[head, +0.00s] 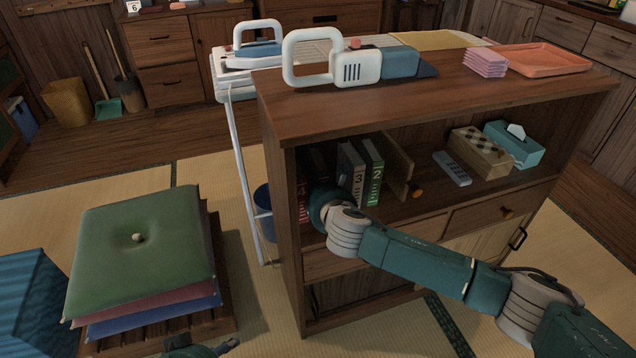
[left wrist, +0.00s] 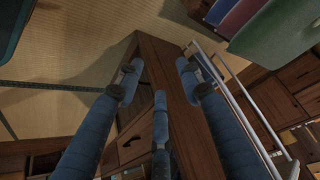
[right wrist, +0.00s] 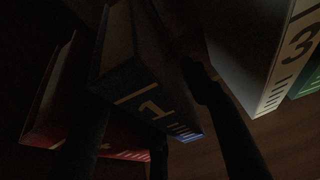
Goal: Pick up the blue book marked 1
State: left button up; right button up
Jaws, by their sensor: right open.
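The blue book marked 1 (right wrist: 150,100) stands in the dark shelf in the right wrist view. My right gripper (right wrist: 148,92) is open, with its fingers spread around the blue book's spine; I cannot tell whether they touch it. In the head view my right arm reaches into the bookcase (head: 440,110), and its wrist hides the blue book and the fingers. My left gripper (left wrist: 158,82) is open and empty; part of it shows at the bottom of the head view (head: 203,348).
A red book (right wrist: 50,100) is left of the blue one; a grey book marked 3 (right wrist: 262,50) and a green book (head: 374,172) are right. A wooden bookend (head: 398,165), remote (head: 452,168) and tissue box (head: 515,145) share the shelf. Stacked cushions (head: 140,245) stand left.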

grip_shut()
jog(key=shift+r, duration=0.1)
